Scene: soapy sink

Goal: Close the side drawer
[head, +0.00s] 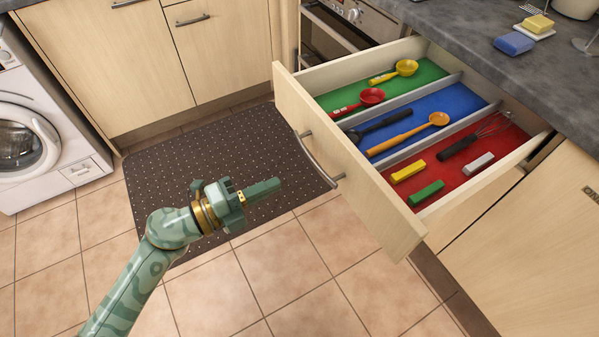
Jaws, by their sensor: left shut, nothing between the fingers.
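The side drawer (340,158) is pulled out from under the counter on the right. It has a pale wooden front with a curved metal handle (318,160). Inside are green, blue and red sections holding ladles, spoons, a whisk and small coloured blocks. My left gripper (264,190) is green, shut and empty. It is left of the drawer front in the picture, apart from the handle, above the floor and mat. My right gripper is not in view.
A dark dotted mat (165,165) lies on the tiled floor. A white washing machine (35,130) stands at the left and an oven (335,30) behind the drawer. Sponges (514,43) lie on the grey counter (470,40).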

